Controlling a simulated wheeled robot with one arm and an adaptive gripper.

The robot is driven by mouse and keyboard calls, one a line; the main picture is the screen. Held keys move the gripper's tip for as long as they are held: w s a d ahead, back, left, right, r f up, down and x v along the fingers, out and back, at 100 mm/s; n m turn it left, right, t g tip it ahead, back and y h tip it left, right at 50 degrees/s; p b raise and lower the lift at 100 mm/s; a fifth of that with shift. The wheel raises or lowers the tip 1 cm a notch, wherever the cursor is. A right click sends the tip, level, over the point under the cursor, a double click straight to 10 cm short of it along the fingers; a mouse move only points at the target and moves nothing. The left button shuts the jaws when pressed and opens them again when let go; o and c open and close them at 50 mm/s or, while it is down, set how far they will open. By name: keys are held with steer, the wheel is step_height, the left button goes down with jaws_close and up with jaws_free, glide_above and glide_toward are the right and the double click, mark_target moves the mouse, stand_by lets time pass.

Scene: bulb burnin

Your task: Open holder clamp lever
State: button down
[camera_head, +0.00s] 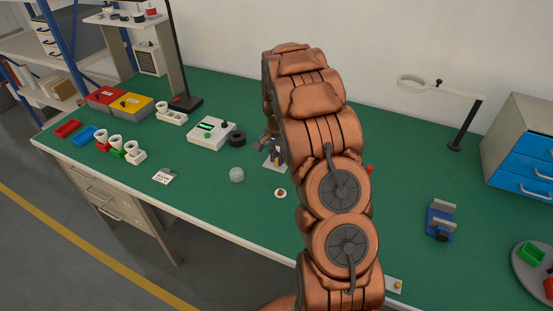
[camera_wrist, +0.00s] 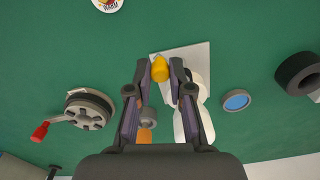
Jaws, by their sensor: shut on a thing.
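The holder stands on a pale square base plate (camera_wrist: 200,55) in the wrist view, with white rounded parts (camera_wrist: 203,88) beside the right finger. A yellow lever tip (camera_wrist: 160,68) lies between my fingertips. My gripper (camera_wrist: 159,72) is shut on this lever. A grey round part and an orange part (camera_wrist: 145,136) show lower between the fingers. In the head view my gripper (camera_head: 268,143) is over the plate (camera_head: 270,166), and my arm hides much of the holder.
A black ring (camera_head: 237,139) and a white instrument (camera_head: 211,133) stand left of the holder. A clear round dish (camera_head: 236,175) and a small disc (camera_head: 280,193) lie nearer the front. A handwheel with a red handle (camera_wrist: 40,131) is close by. A blue vise (camera_head: 440,222) stands right.

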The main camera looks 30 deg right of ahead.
steer(key=n+b, duration=0.2)
steer(key=b, duration=0.1)
steer(key=shift+s+d+f, duration=0.15)
steer(key=shift+d+f, duration=0.15)
steer(key=shift+f, duration=0.05)
steer(key=n+b, duration=0.1)
steer(key=b, duration=0.1)
steer(key=d+n+b, duration=0.1)
steer(key=n, duration=0.1)
steer(key=shift+d+r+n+b, duration=0.1)
steer(key=shift+d+n+b, duration=0.1)
steer(key=shift+n+b, duration=0.15)
steer(key=shift+d+n+b, duration=0.45)
steer(key=shift+n+b, duration=0.45)
steer(key=shift+n, duration=0.35)
steer(key=shift+w+d+r+n+b, duration=0.1)
steer(key=shift+d+n+b, duration=0.25)
steer(key=shift+n, duration=0.4)
steer(key=shift+w+d+r+n+b, duration=0.1)
steer(key=shift+d+n+b, duration=0.1)
steer(key=shift+n+b, duration=0.4)
steer(key=shift+n, duration=0.25)
steer(key=c, duration=1)
jaws_free()
steer(key=shift+c, duration=0.2)
